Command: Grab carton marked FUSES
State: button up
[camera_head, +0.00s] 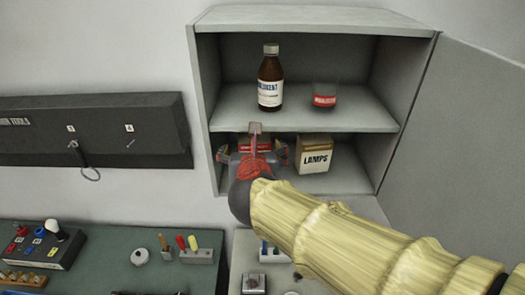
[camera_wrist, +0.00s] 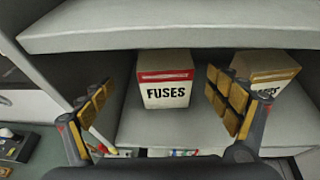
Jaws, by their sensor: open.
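The FUSES carton (camera_wrist: 166,92), cream with a red band on top, stands on the lower shelf of the cabinet. In the wrist view it is ahead of my gripper (camera_wrist: 160,115), between the two open fingers and apart from both. In the head view the carton (camera_head: 262,144) is mostly hidden behind my gripper (camera_head: 252,153); only part of its red band shows. My gripper is open and empty, at the front of the lower shelf.
A LAMPS carton (camera_head: 315,157) stands just right, behind my right finger in the wrist view. The cabinet door (camera_head: 465,140) is open at right.

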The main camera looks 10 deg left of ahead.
jog(key=x, duration=0.8)
jog(key=shift+w+d+r, duration=0.2)
jog(key=shift+d, duration=0.2)
jog(key=shift+s+r, duration=0.1)
jog(key=shift+c, duration=1.1)
jog(key=c, duration=1.1)
